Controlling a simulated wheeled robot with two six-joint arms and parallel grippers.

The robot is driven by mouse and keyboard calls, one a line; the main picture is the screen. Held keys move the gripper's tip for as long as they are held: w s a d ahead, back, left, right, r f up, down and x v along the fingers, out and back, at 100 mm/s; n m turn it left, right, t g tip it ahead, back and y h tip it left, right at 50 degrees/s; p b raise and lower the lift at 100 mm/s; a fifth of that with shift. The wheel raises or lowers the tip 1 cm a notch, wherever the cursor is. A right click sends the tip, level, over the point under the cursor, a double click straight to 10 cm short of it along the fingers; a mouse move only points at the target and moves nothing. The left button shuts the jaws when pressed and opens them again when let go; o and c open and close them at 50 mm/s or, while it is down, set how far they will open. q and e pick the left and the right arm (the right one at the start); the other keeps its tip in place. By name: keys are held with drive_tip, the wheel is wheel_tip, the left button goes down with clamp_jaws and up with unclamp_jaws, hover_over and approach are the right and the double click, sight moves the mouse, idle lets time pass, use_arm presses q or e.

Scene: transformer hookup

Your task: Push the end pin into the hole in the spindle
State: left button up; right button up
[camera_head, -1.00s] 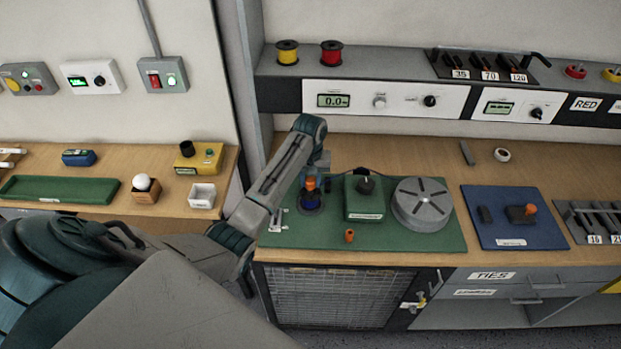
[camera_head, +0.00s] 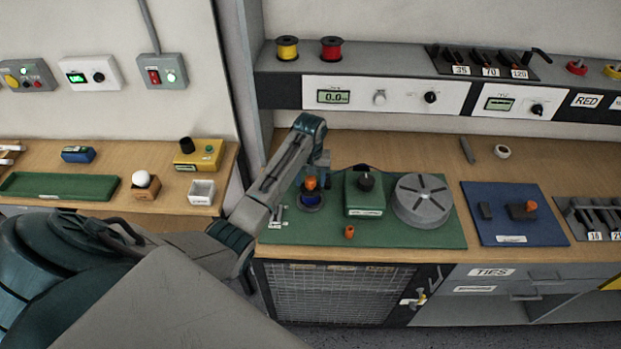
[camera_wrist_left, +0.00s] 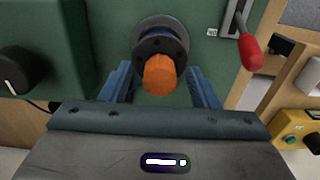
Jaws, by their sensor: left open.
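An orange pin head (camera_head: 310,183) stands over the dark blue spool on the spindle (camera_head: 311,201), at the left of the green mat. I cannot tell how deep the pin sits; the hole is hidden. In the left wrist view the orange head (camera_wrist_left: 160,74) is in front of the spool (camera_wrist_left: 160,38). My left gripper (camera_wrist_left: 161,72) is open, with one finger on each side of the orange head and a gap to each. In the head view the left gripper (camera_head: 317,172) is at the spindle, its fingers hard to make out. My right gripper is out of view.
A small orange piece (camera_head: 349,232) stands near the front of the green mat (camera_head: 410,237). A green box with a black knob (camera_head: 364,192) and a grey slotted disc (camera_head: 421,200) are right of the spindle. A red-handled lever (camera_wrist_left: 247,48) is close to the right finger.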

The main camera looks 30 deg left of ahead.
use_arm(q)
drive_tip(key=shift+r+p, duration=0.45)
drive_tip(key=shift+r, duration=2.05)
